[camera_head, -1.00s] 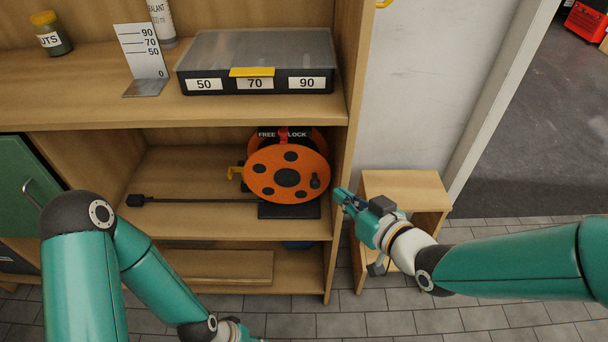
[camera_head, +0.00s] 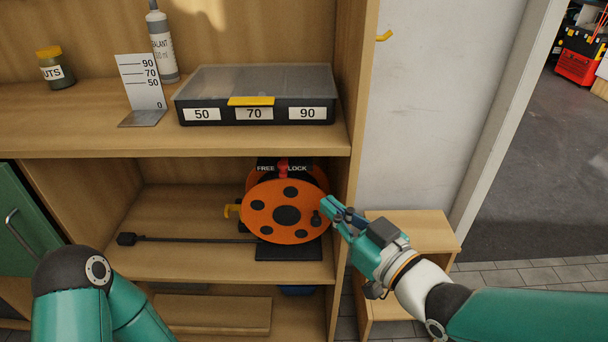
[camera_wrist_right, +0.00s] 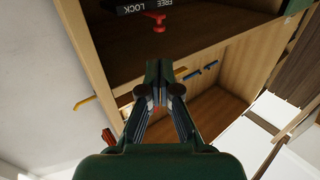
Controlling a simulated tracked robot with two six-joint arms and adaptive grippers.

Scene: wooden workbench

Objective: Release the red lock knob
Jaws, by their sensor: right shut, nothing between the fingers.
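The red lock knob (camera_head: 283,171) sits between the words FREE and LOCK on the black label plate (camera_head: 266,168), above the orange reel (camera_head: 257,212) in the middle shelf bay. The wrist view also shows the red knob (camera_wrist_right: 157,21), beneath the inverted FREE LOCK lettering. My right gripper (camera_head: 329,206) is shut and empty at the reel's right edge, below and right of the knob. In the head view its tips overlap the reel's edge; I cannot tell whether they touch. The wrist view shows its fingers (camera_wrist_right: 158,78) apart from the knob. My left gripper is out of view.
The shelf's right side panel (camera_head: 352,110) stands close to my right gripper. A black box (camera_head: 255,96) marked 50, 70, 90 stands above. A wooden stool (camera_head: 415,228) stands right.

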